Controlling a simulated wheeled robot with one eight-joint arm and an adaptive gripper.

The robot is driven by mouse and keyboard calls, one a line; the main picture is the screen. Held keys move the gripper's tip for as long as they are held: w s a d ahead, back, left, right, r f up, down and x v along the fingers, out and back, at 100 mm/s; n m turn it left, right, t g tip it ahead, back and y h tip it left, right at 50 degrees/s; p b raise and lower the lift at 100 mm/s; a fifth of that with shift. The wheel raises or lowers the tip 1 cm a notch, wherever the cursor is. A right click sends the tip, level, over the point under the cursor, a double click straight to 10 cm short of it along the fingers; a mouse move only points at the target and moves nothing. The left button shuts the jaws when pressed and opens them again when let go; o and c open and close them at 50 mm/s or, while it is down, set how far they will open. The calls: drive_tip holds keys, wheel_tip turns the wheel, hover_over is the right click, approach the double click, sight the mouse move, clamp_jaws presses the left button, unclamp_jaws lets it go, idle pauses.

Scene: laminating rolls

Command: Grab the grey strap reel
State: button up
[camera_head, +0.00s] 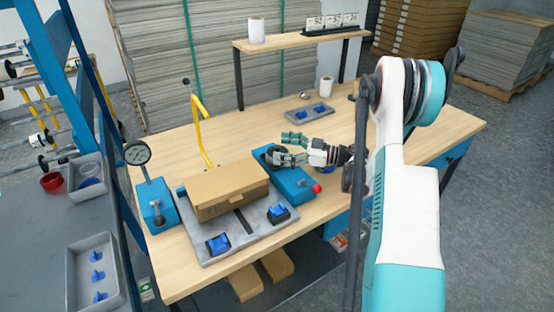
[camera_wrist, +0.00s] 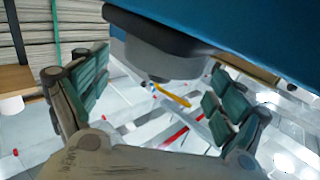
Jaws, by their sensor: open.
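My gripper (camera_head: 287,148) is over the wooden table with its green-padded fingers spread. In the wrist view my gripper (camera_wrist: 155,105) is also open, with one finger at each side and nothing between the pads. A grey round part with a dark rim (camera_wrist: 165,50) shows ahead of the fingers in the wrist view, against a blue body; it looks like the strap reel, but I cannot be sure. In the head view a dark round part (camera_head: 271,155) sits on the blue device (camera_head: 295,186) beside the fingertips, partly hidden by them.
A cardboard box (camera_head: 228,190) lies on a grey plate (camera_head: 250,232) left of the blue device. A dial gauge (camera_head: 138,153) and a yellow post (camera_head: 201,125) stand nearby. A grey tray (camera_head: 309,114) lies behind my gripper. The wooden table (camera_head: 170,140) has free room behind.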

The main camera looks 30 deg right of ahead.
drive_tip(key=shift+x, duration=0.9)
drive_tip(key=c, duration=1.3)
